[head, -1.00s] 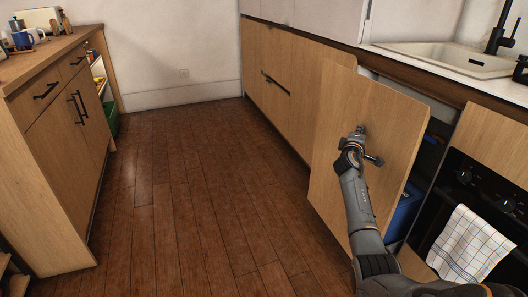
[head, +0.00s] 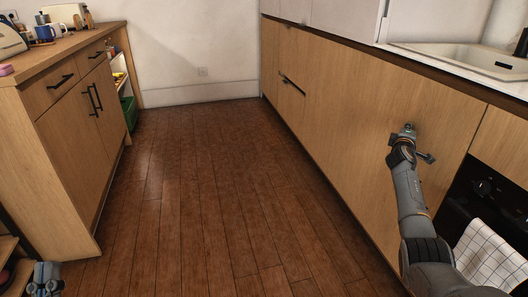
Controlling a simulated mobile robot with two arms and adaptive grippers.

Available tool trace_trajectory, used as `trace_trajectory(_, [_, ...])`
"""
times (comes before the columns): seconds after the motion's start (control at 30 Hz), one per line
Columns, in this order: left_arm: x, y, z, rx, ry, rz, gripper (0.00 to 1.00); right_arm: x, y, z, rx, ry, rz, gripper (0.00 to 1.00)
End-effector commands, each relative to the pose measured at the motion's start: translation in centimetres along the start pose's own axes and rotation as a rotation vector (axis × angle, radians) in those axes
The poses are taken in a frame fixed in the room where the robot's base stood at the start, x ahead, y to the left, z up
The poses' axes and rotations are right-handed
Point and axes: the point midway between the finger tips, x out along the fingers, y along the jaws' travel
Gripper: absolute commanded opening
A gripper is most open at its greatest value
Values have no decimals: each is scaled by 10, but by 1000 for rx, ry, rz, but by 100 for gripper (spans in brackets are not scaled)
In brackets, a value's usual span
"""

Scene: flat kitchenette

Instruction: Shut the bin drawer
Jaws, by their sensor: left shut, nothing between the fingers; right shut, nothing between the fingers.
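The bin drawer's wooden front (head: 350,125) is under the counter on the right, below the sink. It now sits flush with the neighbouring cabinet fronts, and no gap or bin inside shows. My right gripper (head: 408,130) is shut and empty, at the drawer front's face near its right part; whether it touches the wood is hard to tell. My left gripper (head: 46,280) is at the bottom left corner, low over the floor, shut and empty, away from the drawer.
An oven (head: 485,190) with a checked towel (head: 492,255) is right of the drawer. A sink (head: 465,58) is set in the counter above. A wooden cabinet (head: 75,130) stands at the left with mugs and a toaster on top. The floor (head: 210,200) between is clear.

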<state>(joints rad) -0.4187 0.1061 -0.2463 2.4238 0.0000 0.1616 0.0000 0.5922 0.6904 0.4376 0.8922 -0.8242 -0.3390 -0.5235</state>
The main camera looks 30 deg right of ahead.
Motion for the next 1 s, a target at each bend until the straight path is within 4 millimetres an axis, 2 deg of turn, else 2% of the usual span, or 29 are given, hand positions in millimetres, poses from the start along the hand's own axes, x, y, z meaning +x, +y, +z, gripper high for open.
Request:
trace_trajectory(0.27, [0,1,-9,-2,52,2,0,4,2,5,0,-2,2,0])
trace_trajectory(1.0, [0,1,-9,-2,48,2,0,4,4,6,0,-7,4,0])
